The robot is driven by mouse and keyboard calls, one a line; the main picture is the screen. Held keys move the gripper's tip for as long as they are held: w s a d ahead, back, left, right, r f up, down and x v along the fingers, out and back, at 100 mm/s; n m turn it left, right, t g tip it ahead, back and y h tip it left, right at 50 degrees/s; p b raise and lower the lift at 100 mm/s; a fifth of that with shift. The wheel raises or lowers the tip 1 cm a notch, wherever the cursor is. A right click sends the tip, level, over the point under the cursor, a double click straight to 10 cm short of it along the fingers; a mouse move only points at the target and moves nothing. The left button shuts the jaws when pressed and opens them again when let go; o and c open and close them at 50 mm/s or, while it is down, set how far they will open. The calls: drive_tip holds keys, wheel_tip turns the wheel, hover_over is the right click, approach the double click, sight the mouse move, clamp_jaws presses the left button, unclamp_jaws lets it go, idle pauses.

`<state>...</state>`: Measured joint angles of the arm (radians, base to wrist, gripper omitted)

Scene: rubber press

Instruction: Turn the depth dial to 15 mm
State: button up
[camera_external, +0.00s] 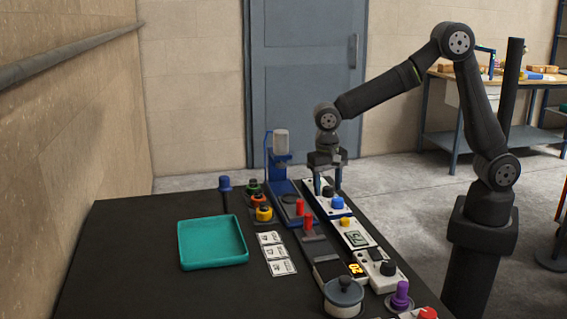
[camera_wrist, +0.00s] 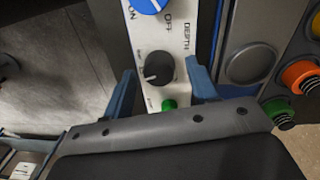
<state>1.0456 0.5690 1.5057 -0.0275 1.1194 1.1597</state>
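The depth dial is a black knob (camera_wrist: 158,68) on a white panel (camera_wrist: 150,35) marked "DEPTH" in the wrist view. Its tick labels are too small to read, and I cannot tell its setting. My gripper (camera_wrist: 163,88) is open, with one blue finger on each side of the dial and visible gaps to it. In the external view my gripper (camera_external: 328,186) points down over the panel, and the black dial (camera_external: 328,191) shows between the fingers.
A blue ON/OFF knob (camera_wrist: 148,4) and a green button (camera_wrist: 168,104) flank the dial on the same panel. A blue press stand (camera_external: 282,165) stands close left of my gripper. A teal tray (camera_external: 213,263), white cards (camera_external: 276,253) and orange-topped parts (camera_external: 263,213) lie further left.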

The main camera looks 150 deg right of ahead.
sight(329, 189)
wheel_tip(329, 189, up, 17)
drive_tip(key=shift+w+d+r, duration=0.2)
drive_tip(key=shift+w+d, duration=0.05)
drive_tip(key=shift+w, duration=0.2)
idle(0.5)
drive_tip(key=f+n, duration=0.4)
drive_tip(key=f, duration=0.1)
drive_tip(key=f+n, duration=0.4)
drive_tip(key=f, duration=0.2)
drive_tip(key=a+f+n, duration=0.1)
drive_tip(key=f+n, duration=0.3)
drive_tip(key=f, duration=0.2)
drive_tip(key=shift+s+f+h, duration=0.15)
drive_tip(key=shift+s+h, duration=0.15)
drive_tip(key=shift+s, duration=0.1)
drive_tip(key=shift+c, duration=0.4)
